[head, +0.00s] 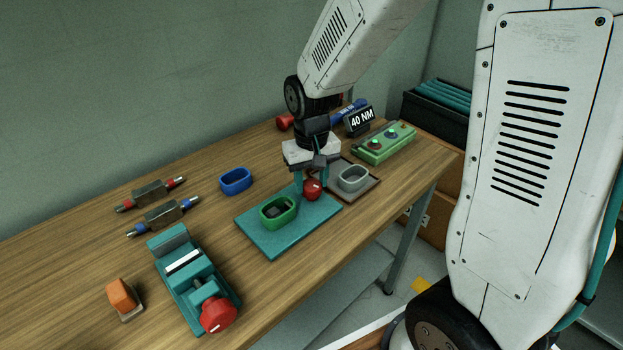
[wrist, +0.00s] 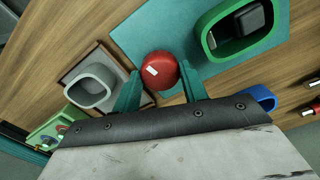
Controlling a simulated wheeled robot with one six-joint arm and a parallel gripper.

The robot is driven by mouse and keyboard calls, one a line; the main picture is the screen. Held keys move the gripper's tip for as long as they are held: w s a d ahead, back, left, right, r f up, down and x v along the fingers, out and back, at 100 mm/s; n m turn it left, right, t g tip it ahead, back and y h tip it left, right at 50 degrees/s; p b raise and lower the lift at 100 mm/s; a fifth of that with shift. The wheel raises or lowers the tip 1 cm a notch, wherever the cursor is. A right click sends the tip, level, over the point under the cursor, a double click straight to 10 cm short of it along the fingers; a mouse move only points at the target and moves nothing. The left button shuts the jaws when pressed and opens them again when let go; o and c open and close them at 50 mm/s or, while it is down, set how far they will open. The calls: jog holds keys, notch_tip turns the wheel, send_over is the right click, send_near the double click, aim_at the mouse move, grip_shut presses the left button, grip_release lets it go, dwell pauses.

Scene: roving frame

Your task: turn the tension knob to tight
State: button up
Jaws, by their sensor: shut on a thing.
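A large red knob (head: 218,314) with a white line on its face is at the front end of a teal clamp-like device (head: 186,272), at the front left of the bench in the head view. My gripper (head: 311,183) is well away from it, pointing down over the right part of a teal mat (head: 272,246). Its teal fingers are shut on a small rounded red thing (head: 313,190) with a white mark. In the wrist view this red thing (wrist: 160,72) sits between the fingertips (wrist: 160,80). I cannot tell whether it touches the mat.
A green cup-like holder (head: 278,212) stands on the mat. A grey one (head: 353,178) stands on a brown tray to the right, and a blue one (head: 236,181) behind left. A green control box (head: 385,143) and a "40 NM" display (head: 359,121) are at the back right. An orange block (head: 122,298) is front left.

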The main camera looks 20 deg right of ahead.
aim_at(312, 184)
jog(key=shift+w+r+m, duration=0.1)
jog(key=shift+m, duration=1)
jog(key=o, duration=1)
notch_tip(312, 184, up, 8)
jog(key=shift+d+f, duration=0.1)
jog(key=s+d+r+n, duration=0.1)
jog(key=s+r, duration=0.2)
jog(key=s, duration=0.4)
jog(key=s+d+r, duration=0.1)
jog(key=s+r, duration=0.1)
jog(key=s, duration=0.5)
jog(key=s+d+r+n+t, duration=0.1)
jog(key=s+r, duration=0.2)
jog(key=s, duration=0.5)
jog(key=shift+r+n, duration=0.3)
jog(key=shift+r, duration=0.05)
